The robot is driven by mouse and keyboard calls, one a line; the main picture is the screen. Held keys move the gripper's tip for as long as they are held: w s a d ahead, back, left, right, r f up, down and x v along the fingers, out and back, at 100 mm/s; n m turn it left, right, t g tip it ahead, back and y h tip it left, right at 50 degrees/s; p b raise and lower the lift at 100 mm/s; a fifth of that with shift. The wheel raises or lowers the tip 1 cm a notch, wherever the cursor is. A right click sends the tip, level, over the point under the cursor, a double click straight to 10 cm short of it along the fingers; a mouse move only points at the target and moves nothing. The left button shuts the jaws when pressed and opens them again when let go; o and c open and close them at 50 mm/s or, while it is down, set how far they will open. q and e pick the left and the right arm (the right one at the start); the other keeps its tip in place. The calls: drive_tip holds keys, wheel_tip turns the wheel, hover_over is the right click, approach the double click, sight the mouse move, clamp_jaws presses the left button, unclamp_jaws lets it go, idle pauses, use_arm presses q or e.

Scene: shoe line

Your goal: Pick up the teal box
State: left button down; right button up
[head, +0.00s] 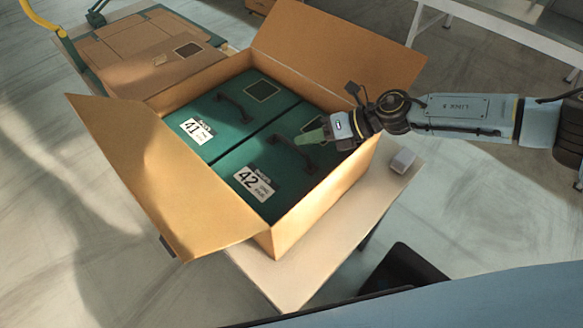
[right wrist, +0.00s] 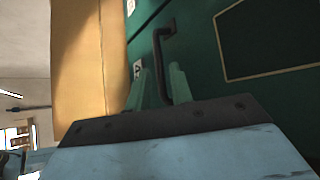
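Two teal boxes lie side by side in an open cardboard carton: one labelled 41 (head: 222,138) and one labelled 42 (head: 272,205). Each has a dark handle on top. My right gripper (head: 312,136) reaches in from the right, over the far right part of box 42, by its handle (head: 290,158). In the right wrist view the two pale green fingers (right wrist: 162,75) stand apart, with the dark handle (right wrist: 162,45) between them. I cannot tell whether they touch it. The teal lid (right wrist: 205,65) is close ahead. My left gripper is not in view.
The cardboard carton (head: 160,180) has its flaps spread outward and stands on a light table (head: 285,283). A small grey block (head: 403,160) sits right of the carton. Another brown carton (head: 150,60) lies at the back left.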

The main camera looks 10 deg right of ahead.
sight(297, 154)
drive_tip(key=x, duration=0.2)
drive_tip(key=shift+a+f, duration=0.25)
drive_tip(key=shift+a, duration=0.1)
drive_tip(key=shift+a+f, duration=0.15)
drive_tip(key=shift+a, duration=0.1)
clamp_jaws()
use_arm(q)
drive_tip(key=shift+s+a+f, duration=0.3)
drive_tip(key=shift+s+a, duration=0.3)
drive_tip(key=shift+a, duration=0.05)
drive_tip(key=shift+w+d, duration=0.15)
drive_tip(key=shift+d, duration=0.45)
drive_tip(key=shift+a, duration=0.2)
